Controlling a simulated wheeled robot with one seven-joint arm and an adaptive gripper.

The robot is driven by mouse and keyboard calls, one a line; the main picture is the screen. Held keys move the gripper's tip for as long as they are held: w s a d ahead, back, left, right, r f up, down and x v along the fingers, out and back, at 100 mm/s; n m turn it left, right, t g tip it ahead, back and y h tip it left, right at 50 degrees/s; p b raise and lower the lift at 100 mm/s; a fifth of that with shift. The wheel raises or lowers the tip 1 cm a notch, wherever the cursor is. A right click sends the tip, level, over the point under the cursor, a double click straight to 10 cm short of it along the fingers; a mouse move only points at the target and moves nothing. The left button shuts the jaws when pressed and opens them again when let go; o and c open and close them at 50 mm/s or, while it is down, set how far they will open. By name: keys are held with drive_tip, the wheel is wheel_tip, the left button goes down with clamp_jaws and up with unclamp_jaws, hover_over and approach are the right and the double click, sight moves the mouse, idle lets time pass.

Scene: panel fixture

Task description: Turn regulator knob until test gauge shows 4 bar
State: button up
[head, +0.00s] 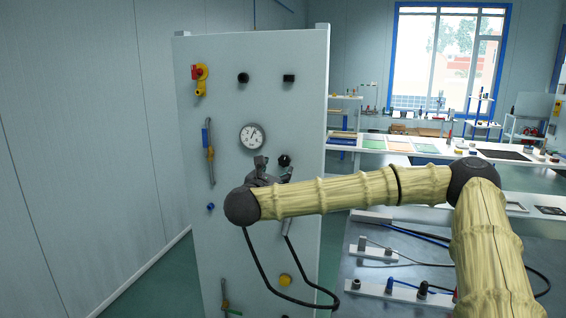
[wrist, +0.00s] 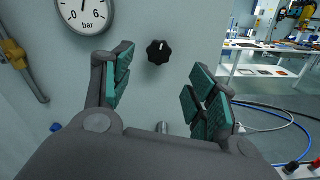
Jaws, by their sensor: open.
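The regulator knob (wrist: 159,52) is black and fluted, with a small light mark near its upper edge. It sits on the white panel and also shows in the head view (head: 285,160). The round test gauge (head: 252,136) is above and left of it; the wrist view shows only its lower part (wrist: 85,14), marked 0, 6 and bar. Its needle points roughly upward; the exact reading is cut off. My gripper (wrist: 160,78) is open and empty, with green-padded fingers on either side of the knob in the wrist picture. No contact with the knob shows.
The panel (head: 300,80) also carries a red and yellow switch (head: 199,78), black knobs at the top, valve levers at left and a yellow knob (head: 285,280) low down. A black hose (head: 262,275) loops below my wrist. A grey bench (head: 400,270) with fittings stands at right.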

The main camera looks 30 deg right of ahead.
sight(284, 162)
drive_tip(key=p+x, duration=0.3)
drive_tip(key=x, duration=0.6)
drive_tip(key=shift+w, duration=0.1)
drive_tip(key=c, duration=1)
